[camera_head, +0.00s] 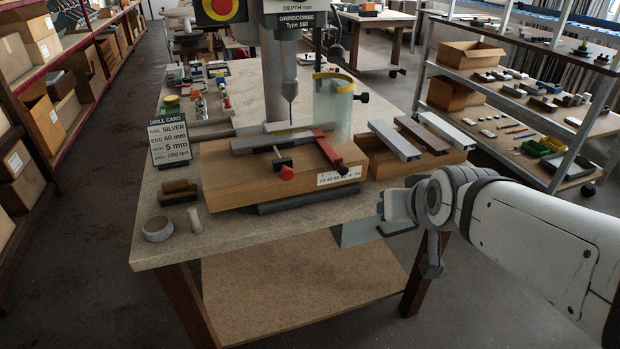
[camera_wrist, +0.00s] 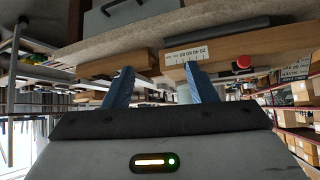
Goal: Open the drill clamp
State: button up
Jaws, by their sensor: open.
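The drill jig is a wooden block (camera_head: 240,190) on the bench under the drill. A grey profile (camera_head: 262,142) lies across its top. A red lever (camera_head: 327,148) with a dark knob lies slanted over the block's right part and looks like the clamp. A black-stemmed red knob (camera_head: 286,172) sits left of it, and shows in the wrist view (camera_wrist: 243,62). My gripper (camera_head: 382,211) is at the bench's right front edge, apart from the jig. Its two blue fingers (camera_wrist: 158,76) are spread and empty. The wrist view appears upside down; the lever is not clear there.
The drill column (camera_head: 276,75) and a clear curved guard (camera_head: 334,105) stand behind the jig. A drill card (camera_head: 170,140) and a tape roll (camera_head: 157,229) are at left.

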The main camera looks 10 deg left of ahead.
jog(key=w+a+f+n+t+y+b, duration=0.25)
jog(key=w+a+f+b, duration=0.3)
jog(key=a+b, duration=0.4)
jog(key=t+y+b, duration=0.4)
jog(key=b, duration=0.4)
send_near(288, 175)
jog(key=shift+n, duration=0.45)
jog(key=b+x, duration=0.1)
jog(key=x, duration=0.7)
jog(key=shift+w+a, duration=0.1)
jog(key=shift+w, duration=0.05)
jog(key=shift+c, duration=0.4)
grip_shut()
